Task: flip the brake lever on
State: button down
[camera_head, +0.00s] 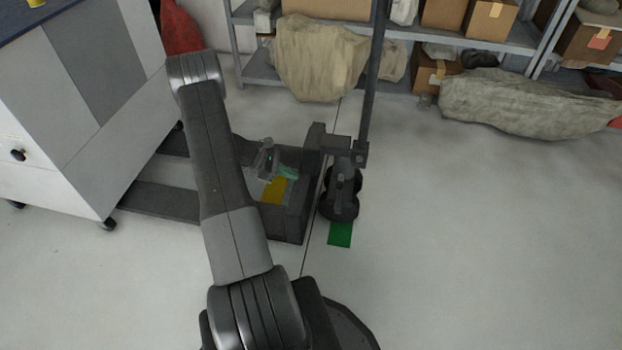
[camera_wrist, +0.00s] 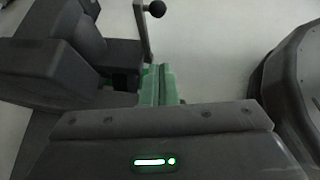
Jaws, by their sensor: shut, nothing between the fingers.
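The brake lever (camera_wrist: 143,32) shows in the wrist view as a thin grey rod with a black ball knob (camera_wrist: 157,9) at its end, beside dark machine parts. I cannot make it out in the head view. My gripper (camera_wrist: 160,84) has green fingers that are together and empty. In the wrist view the fingers lie just below the rod; whether they touch it I cannot tell. In the head view my gripper (camera_head: 288,173) is over the dark pallet truck (camera_head: 287,222), close to its yellow patch (camera_head: 274,191).
The truck's forks (camera_head: 160,201) run left under a grey-white cabinet (camera_head: 75,110). A dark upright post (camera_head: 374,85) rises at the truck's right. A green patch (camera_head: 340,235) lies by its wheels. Shelves with boxes (camera_head: 455,15) and sacks stand behind. Floor at right is clear.

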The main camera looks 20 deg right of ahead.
jog(key=d+r+b+x, duration=0.1)
jog(key=r+b+x, duration=0.1)
jog(key=x, duration=1)
jog(key=shift+s+d+b, duration=0.3)
jog(key=shift+d+b, duration=0.05)
jog(key=shift+b, duration=0.1)
jog(key=shift+s+d+r, duration=0.1)
jog(key=shift+r, duration=0.05)
jog(key=s+d+f+t+y, duration=0.1)
jog(key=s+d+f+y, duration=0.1)
jog(key=d, duration=0.5)
jog(key=s+d+f+t+y, duration=0.2)
jog(key=s+d+y, duration=0.2)
jog(key=s+d, duration=0.3)
jog(key=shift+d+f+t, duration=0.2)
jog(key=shift+d+t, duration=0.05)
jog(key=shift+t, duration=0.05)
